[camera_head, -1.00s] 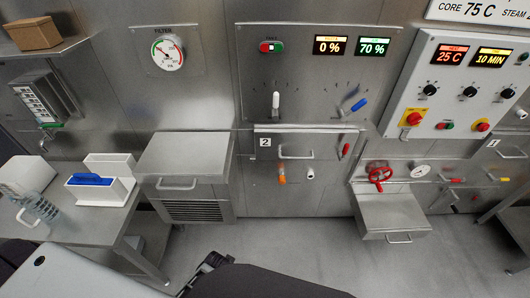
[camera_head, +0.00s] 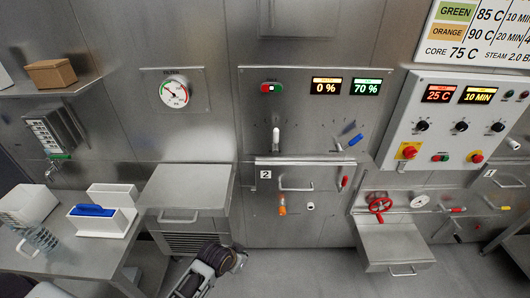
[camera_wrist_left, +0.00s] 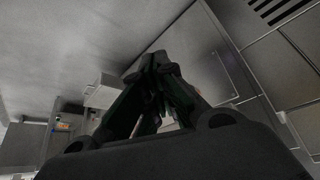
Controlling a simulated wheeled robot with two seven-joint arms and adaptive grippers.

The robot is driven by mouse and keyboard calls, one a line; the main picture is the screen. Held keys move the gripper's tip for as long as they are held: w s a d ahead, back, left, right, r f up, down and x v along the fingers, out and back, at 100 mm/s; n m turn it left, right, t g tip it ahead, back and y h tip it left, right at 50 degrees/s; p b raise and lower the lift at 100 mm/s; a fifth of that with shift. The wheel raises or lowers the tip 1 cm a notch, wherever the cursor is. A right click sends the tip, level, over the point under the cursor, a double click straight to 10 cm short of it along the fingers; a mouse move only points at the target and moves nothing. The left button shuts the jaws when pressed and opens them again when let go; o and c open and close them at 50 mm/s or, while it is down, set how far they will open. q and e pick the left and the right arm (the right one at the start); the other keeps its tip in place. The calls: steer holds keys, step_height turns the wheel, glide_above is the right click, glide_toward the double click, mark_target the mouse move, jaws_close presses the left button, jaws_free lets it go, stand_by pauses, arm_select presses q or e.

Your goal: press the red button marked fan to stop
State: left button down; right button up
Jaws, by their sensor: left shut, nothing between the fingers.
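A small switch block with a red button (camera_head: 265,87) on its left and a green button (camera_head: 278,87) on its right sits high on the steel wall panel (camera_head: 250,110). The label above it is too small to read. Two displays beside it read 0 % and 70 %. My left gripper (camera_wrist_left: 158,62) shows dark in the left wrist view, its fingers together with nothing between them. In the head view a dark part of my arm is low, in front of the vented cabinet, well below the buttons. My right gripper is not in view.
Levers and a drawer handle (camera_head: 297,188) project below the buttons. A control box (camera_head: 458,118) with another red and green pair hangs at the right. A steel cabinet (camera_head: 185,190) and a table with a white bin (camera_head: 100,222) stand left. The wall around the buttons is clear.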

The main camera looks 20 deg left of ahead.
mark_target(265, 88)
arm_select(q)
steer(key=w+d+r+m+t+h+p, duration=0.1)
steer(key=w+d+r+t+h, duration=0.15)
steer(key=w+r, duration=0.55)
steer(key=w+d+r+m+t+h, duration=0.2)
steer(key=w+r+t, duration=0.15)
steer(key=r, duration=0.85)
steer(key=w+d+r+m+t+h+p, duration=0.1)
steer(key=w+d+r+t+h, duration=0.15)
steer(key=w+r, duration=0.55)
steer(key=w+a+r+t, duration=0.3)
steer(key=r+t, duration=0.1)
steer(key=r, duration=0.6)
steer(key=w+a+r+t, duration=0.4)
steer(key=r, duration=0.6)
steer(key=shift+r, duration=0.15)
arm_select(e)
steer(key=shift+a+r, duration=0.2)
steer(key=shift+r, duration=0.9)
arm_select(q)
steer(key=shift+a, duration=0.1)
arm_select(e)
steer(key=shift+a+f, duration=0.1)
